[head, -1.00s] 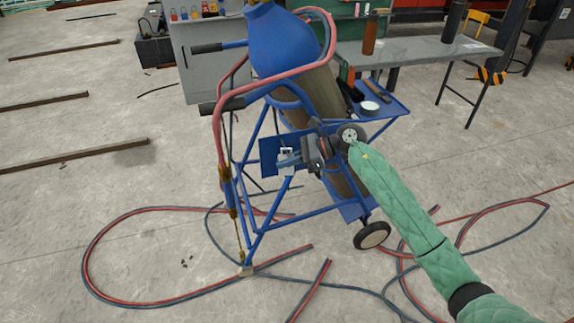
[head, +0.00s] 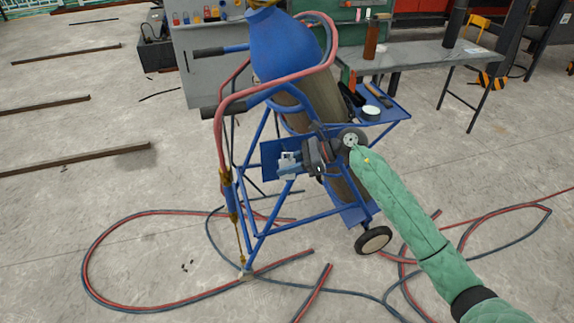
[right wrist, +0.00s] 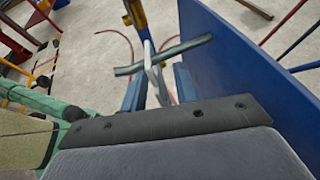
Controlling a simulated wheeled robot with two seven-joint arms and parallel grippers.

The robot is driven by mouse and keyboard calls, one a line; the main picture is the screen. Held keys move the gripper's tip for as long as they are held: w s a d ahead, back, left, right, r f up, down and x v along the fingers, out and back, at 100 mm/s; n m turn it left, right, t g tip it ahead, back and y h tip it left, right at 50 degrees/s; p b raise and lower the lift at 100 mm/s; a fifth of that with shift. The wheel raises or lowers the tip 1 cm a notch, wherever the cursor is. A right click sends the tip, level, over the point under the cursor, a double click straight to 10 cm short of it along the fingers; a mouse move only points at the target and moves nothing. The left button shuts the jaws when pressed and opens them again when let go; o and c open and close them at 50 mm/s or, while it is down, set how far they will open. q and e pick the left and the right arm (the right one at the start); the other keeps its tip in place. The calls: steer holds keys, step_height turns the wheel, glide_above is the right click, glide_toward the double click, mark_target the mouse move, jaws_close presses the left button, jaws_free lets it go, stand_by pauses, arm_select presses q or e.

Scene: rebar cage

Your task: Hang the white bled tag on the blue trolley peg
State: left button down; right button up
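The blue trolley (head: 262,222) stands mid-picture in the head view, with a blue plate (head: 268,160) on its near side. The plate also fills the right of the right wrist view (right wrist: 255,80). My right gripper (head: 287,165) is in front of the plate. In the right wrist view its two blue fingers (right wrist: 160,90) stand apart. The narrow white tag (right wrist: 156,80) is between them, seen nearly edge-on, with a gap visible on each side. A grey-green peg (right wrist: 185,48) crosses at the tag; I cannot tell whether it passes through the tag's hole. My left gripper is not in view.
A torch (head: 230,195) hangs on the trolley's left. Red and dark hoses (head: 130,302) loop over the floor. A grey table (head: 420,55) stands behind right.

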steer(key=shift+d+r, duration=0.1)
steer(key=shift+d, duration=0.15)
steer(key=v, duration=0.7)
steer(key=shift+d, duration=0.15)
